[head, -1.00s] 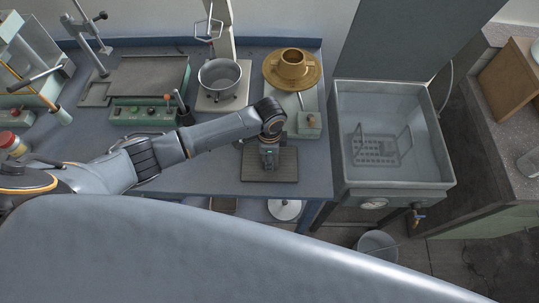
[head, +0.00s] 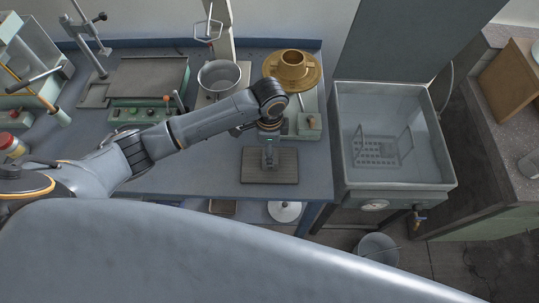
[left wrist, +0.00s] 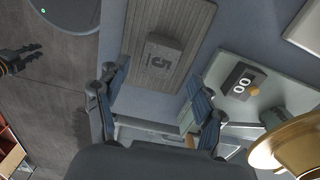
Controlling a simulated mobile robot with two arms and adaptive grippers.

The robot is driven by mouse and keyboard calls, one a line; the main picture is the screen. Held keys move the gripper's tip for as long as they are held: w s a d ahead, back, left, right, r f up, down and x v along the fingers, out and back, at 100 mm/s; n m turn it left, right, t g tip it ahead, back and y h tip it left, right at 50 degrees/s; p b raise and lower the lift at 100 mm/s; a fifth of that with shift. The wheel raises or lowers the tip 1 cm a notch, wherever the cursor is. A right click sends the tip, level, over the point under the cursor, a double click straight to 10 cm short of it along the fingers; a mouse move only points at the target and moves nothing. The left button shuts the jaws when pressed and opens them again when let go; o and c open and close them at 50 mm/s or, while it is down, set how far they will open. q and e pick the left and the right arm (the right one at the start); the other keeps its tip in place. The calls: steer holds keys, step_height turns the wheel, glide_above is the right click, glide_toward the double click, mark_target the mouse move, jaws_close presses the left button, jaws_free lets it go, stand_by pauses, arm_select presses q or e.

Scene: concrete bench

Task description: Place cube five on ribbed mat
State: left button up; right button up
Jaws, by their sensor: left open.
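Cube five (left wrist: 163,55), a dark grey block marked 5, rests on the ribbed mat (left wrist: 191,16) in the left wrist view. In the head view the ribbed mat (head: 286,171) lies near the bench's front edge. My left gripper (head: 270,164) is over it there and hides the cube at least in part. In the left wrist view my left gripper (left wrist: 158,98) is open, its two fingers apart with nothing between their tips. The cube lies beyond the fingertips, apart from them.
A scale (head: 309,122) stands behind the mat, with a brass pot (head: 293,63) on a dish at its back. A steel pot (head: 219,76) stands back left. A sink (head: 437,184) is right of the bench. The bench left of the mat is clear.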

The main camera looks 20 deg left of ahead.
arm_select(q)
step_height(320, 180, up, 6)
steer(key=shift+f, duration=0.2)
stand_by(0.4)
